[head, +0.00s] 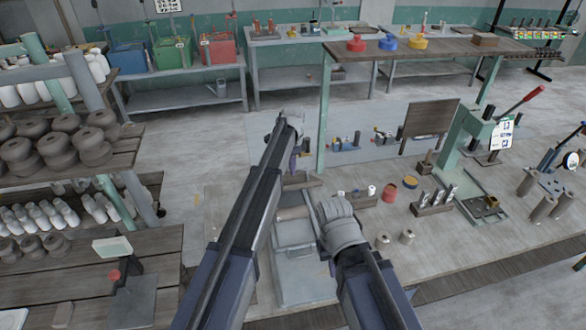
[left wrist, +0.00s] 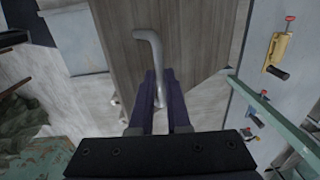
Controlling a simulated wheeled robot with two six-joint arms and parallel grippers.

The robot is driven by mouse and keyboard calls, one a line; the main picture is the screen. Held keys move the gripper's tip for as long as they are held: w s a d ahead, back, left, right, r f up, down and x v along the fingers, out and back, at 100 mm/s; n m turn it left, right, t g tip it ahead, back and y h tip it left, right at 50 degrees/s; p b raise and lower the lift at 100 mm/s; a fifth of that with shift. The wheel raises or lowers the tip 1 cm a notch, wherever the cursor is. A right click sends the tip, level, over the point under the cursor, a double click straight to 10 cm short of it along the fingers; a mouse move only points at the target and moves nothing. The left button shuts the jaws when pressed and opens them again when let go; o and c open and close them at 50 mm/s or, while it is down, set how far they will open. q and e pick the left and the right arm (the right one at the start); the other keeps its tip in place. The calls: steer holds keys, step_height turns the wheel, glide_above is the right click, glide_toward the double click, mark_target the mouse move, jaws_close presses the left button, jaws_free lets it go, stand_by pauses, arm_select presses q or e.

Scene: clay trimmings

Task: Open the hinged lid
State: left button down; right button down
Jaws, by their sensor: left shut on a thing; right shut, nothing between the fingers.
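My left gripper (head: 294,158) is raised over the bench at the middle of the head view; my own arm hides much of it. In the left wrist view its dark fingers (left wrist: 160,100) are shut on a bent grey bar (left wrist: 150,52). I cannot tell what the bar is fixed to. A grey box-like thing (head: 296,268) lies on the bench between my arms, partly hidden by them. I cannot make out the hinge, or whether a lid on it is open. My right gripper (head: 337,208) is shut and empty, beside this box on its right.
A green press with a red lever (head: 520,103) and metal parts stand on the bench at right. A red jar (head: 390,194) and two small metal pieces (head: 395,239) are nearer. A shelf of clay pieces (head: 75,140) is at left.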

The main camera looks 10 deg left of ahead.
arm_select(q)
steer(key=shift+w+a, duration=0.25)
steer(key=shift+w, duration=0.15)
steer(key=c, duration=1.2)
jaws_free()
steer(key=shift+w+f, duration=0.1)
steer(key=shift+o, duration=0.7)
steer(key=shift+w+f, duration=0.15)
steer(key=shift+o, duration=0.9)
arm_select(e)
steer(key=shift+w+a+f, duration=0.1)
steer(key=shift+w+f, duration=0.05)
steer(key=shift+w, duration=0.15)
arm_select(q)
steer(key=shift+s+d, duration=0.1)
steer(key=shift+s, duration=0.1)
